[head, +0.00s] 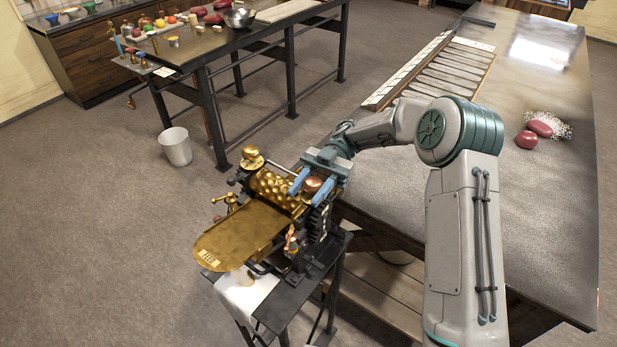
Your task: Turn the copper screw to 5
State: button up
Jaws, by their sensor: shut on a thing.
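The drop roller (283,188) stands on a small dark stand, with a dimpled brass roller and a brass tray (240,238) sloping toward the lower left. A round copper knob (313,184), which looks like the copper screw, sits on top of the roller's right side. My gripper (305,184) reaches in from the right, its blue fingers around the copper screw and shut on it. Any scale or number at the screw is too small to read. A brass knob (252,157) tops the roller's left side.
A long metal-topped table (400,180) with a slatted board (448,72) and red lumps (527,140) is at right. A dark workbench (215,58) with bowls and coloured items stands at the back left. A white bin (175,147) stands on the floor, which is clear at left.

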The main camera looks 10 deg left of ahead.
jog(key=shift+s+f+h, duration=0.1)
jog(key=shift+f+h, duration=0.1)
jog(key=shift+h, duration=0.1)
jog(key=o, duration=1)
jog(key=shift+r, duration=0.1)
jog(key=shift+r+p, duration=0.1)
jog(key=shift+p, duration=0.3)
